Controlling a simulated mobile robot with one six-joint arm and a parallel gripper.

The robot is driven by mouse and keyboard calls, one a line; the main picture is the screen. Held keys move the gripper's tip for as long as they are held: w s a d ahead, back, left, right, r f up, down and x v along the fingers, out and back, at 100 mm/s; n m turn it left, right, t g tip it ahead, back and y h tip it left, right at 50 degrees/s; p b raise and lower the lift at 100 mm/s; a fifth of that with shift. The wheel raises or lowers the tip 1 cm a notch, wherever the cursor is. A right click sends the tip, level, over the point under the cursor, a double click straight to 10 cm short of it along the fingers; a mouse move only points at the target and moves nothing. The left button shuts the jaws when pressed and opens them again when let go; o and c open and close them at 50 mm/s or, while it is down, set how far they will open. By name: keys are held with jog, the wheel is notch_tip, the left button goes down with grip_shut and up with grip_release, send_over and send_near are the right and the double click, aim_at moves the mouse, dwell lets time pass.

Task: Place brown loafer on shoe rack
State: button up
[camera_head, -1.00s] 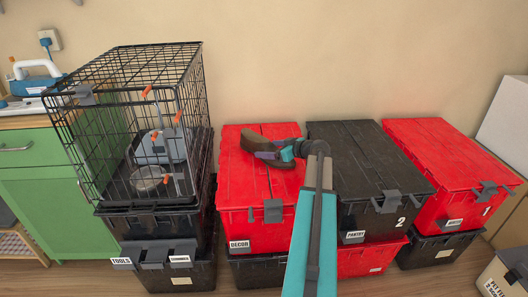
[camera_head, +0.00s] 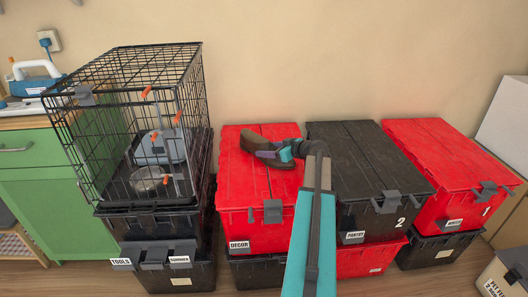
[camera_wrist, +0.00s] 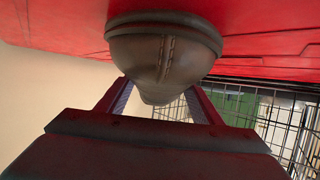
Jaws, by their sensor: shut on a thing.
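The brown loafer (camera_head: 257,138) is over the lid of the red tote labelled DECOR (camera_head: 236,205) in the head view. My gripper (camera_head: 283,154) is shut on the loafer, coming from its right side. In the wrist view, the loafer (camera_wrist: 163,55) fills the upper middle, between the two fingers (camera_wrist: 160,105), close to the red lid. I cannot tell whether it touches the lid. No shoe rack can be made out for certain; a slatted wooden piece (camera_head: 14,246) shows partly at the lower left edge.
A black wire crate (camera_head: 135,120) stands on black totes at the left, beside a green cabinet (camera_head: 28,185). A black PANTRY tote (camera_head: 365,165) and another red tote (camera_head: 445,160) stand to the right. The wall is close behind.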

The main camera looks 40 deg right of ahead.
aim_at(269, 145)
jog(key=shift+r, duration=0.1)
jog(key=shift+r, duration=0.8)
notch_tip(269, 145, up, 2)
jog(key=shift+p, duration=0.3)
jog(key=s+a, duration=0.3)
jog(key=s, duration=0.1)
jog(key=s+a, duration=0.4)
jog(key=s+a+r, duration=0.1)
jog(key=s+a, duration=0.2)
jog(key=s, duration=0.1)
jog(key=shift+a+r, duration=0.1)
jog(key=shift+a, duration=0.05)
jog(key=shift+s, duration=0.1)
dwell(0.3)
